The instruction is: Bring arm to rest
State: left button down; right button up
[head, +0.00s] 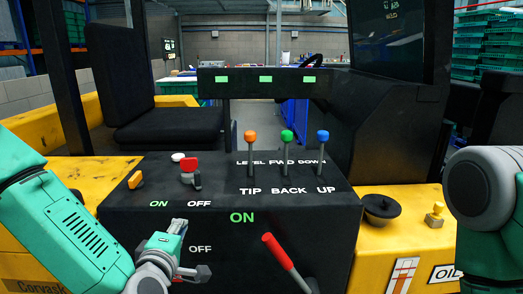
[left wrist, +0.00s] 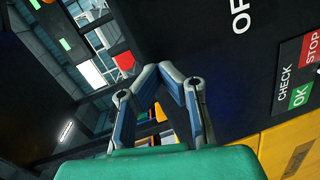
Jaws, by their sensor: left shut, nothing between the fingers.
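My left gripper (head: 179,226) is low over the front of the black control console (head: 225,175), left of the red-handled lever (head: 279,251). In the left wrist view its two grey-blue fingers (left wrist: 160,72) are drawn together at the tips, with nothing between them. My left arm (head: 75,235) comes in from the left, bent at the lower left. My right arm (head: 487,190) shows at the right edge; its gripper is outside the picture.
Levers with orange (head: 250,137), green (head: 287,137) and blue (head: 323,137) knobs stand upright on the console. A red switch (head: 189,165) and a yellow switch (head: 135,180) are at its left. A black round knob (head: 381,206) sits on the right yellow panel. A black seat (head: 165,135) is behind.

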pick_arm(q)
jog(key=s+d+f+m+g+h, duration=0.1)
jog(key=s+f+m+g, duration=0.35)
jog(key=s+f, duration=0.45)
jog(key=s+d+f+m+g+h, duration=0.15)
jog(key=s+f+m+g, duration=0.4)
jog(key=f, duration=0.55)
jog(key=s+a+f+m+g+y, duration=0.1)
jog(key=s+a+f+m+g, duration=0.2)
jog(key=s, duration=0.6)
jog(key=s+a+f+m+g+y, duration=0.1)
jog(key=s+a+f+m, duration=0.3)
jog(key=s, duration=0.6)
jog(key=shift+s+a+g, duration=0.25)
jog(key=shift+a+g, duration=0.35)
jog(key=shift+g, duration=0.3)
pick_arm(e)
jog(key=shift+d+f, duration=0.15)
jog(key=shift+d, duration=0.45)
pick_arm(q)
jog(key=shift+a+f, duration=0.1)
jog(key=shift+a, duration=0.25)
pick_arm(e)
jog(key=shift+a, duration=0.35)
pick_arm(q)
jog(key=shift+d, duration=0.15)
pick_arm(e)
jog(key=shift+d, duration=0.15)
